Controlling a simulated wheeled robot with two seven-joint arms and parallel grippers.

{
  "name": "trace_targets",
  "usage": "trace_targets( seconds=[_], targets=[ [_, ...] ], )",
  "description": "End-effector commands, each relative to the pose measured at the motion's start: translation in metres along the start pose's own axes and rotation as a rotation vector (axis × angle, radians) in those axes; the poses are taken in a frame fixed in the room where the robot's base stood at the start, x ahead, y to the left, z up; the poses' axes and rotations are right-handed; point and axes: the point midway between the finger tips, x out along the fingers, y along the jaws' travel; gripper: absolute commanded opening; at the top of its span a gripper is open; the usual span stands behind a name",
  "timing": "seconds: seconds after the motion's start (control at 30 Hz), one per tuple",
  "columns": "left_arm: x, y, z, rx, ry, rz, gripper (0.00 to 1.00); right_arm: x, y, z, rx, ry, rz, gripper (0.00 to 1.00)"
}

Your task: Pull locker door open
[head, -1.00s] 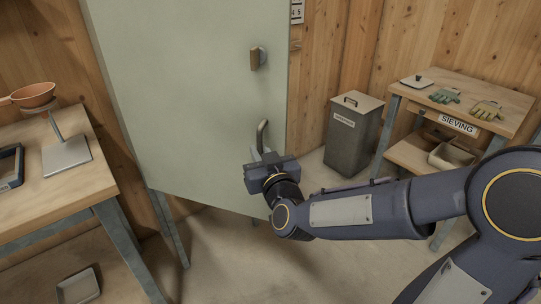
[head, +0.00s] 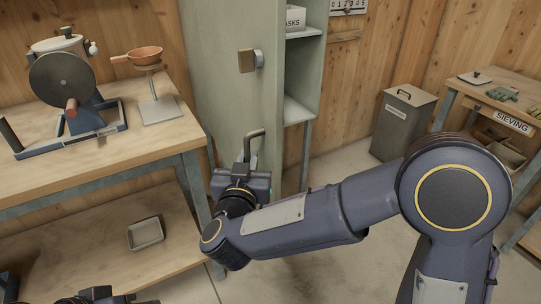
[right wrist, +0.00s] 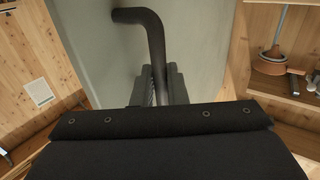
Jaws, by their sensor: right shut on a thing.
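The pale green locker door (head: 215,95) stands swung open in the head view, with the locker's shelves (head: 300,106) showing beyond its right edge. A bent grey handle (head: 257,134) sits low on the door, below a latch knob (head: 250,60). My right gripper (head: 247,172) is shut on the handle's lower part. In the right wrist view, the dark handle (right wrist: 150,25) comes down between the two fingers (right wrist: 160,88), with the door (right wrist: 90,40) behind it. My left gripper's jaws do not show.
A wooden bench (head: 150,142) with a hand-cranked machine (head: 66,85) and a copper pan on a stand (head: 147,54) stands close on the left. A grey bin (head: 403,122) and the sieving table (head: 500,90) stand at the right. Floor between is bare.

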Motion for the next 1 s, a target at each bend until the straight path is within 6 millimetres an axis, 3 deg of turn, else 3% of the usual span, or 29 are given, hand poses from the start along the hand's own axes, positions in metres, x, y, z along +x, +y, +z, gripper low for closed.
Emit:
trace_targets(
  seconds=[0.43,0.47,0.6,0.87,1.0],
  targets=[
    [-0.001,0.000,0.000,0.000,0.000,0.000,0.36,0.001,-0.006,-0.004,0.004,0.009,0.007,0.00],
    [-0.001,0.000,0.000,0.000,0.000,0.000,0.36,0.001,-0.006,-0.004,0.004,0.009,0.007,0.14],
    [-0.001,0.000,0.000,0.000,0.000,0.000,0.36,0.000,-0.006,-0.003,0.004,0.008,0.007,0.30],
    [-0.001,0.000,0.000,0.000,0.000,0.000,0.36,-0.003,-0.006,-0.002,0.003,0.004,0.006,0.30],
    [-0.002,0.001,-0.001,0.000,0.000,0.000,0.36,-0.019,-0.007,-0.003,0.003,0.006,0.002,0.30]
  ],
)
